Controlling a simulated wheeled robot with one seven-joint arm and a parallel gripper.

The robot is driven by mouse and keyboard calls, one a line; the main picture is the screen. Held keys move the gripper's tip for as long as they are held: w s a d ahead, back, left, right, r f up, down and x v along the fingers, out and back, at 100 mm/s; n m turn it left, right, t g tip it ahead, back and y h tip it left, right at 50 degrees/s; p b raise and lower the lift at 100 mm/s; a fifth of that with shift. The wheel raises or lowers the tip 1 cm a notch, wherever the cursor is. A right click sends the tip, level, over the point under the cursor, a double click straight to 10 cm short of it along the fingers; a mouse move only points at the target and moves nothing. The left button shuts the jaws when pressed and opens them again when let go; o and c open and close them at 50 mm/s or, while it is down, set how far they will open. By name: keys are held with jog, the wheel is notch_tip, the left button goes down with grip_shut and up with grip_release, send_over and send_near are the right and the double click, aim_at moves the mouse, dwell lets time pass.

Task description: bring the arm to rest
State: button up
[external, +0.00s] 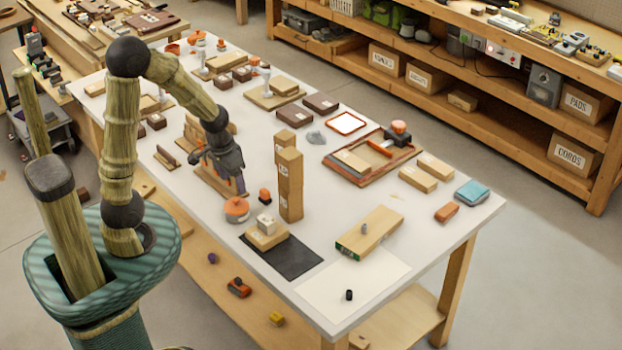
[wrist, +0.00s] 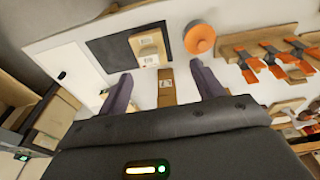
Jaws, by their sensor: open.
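An orange-topped round pot (external: 236,208) stands close below my gripper. Near it, small blocks (external: 267,233) rest on a black mat (external: 287,262). A wooden block (external: 370,232) lies by a white sheet (external: 375,280). A wooden tray (external: 345,175) lies farther right.

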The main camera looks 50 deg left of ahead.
jog(key=s, duration=0.1)
jog(key=s+a, duration=0.1)
jog(key=s+r, duration=0.1)
jog(key=shift+s+a+r+t, duration=0.1)
jog(key=shift+s+a+t, duration=0.05)
jog(key=shift+t, duration=0.25)
jog(key=p+v, duration=0.2)
jog(key=shift+w+r+p, duration=0.2)
jog(key=shift+r+p, duration=0.2)
jog(key=shift+r, duration=0.05)
dwell(0.7)
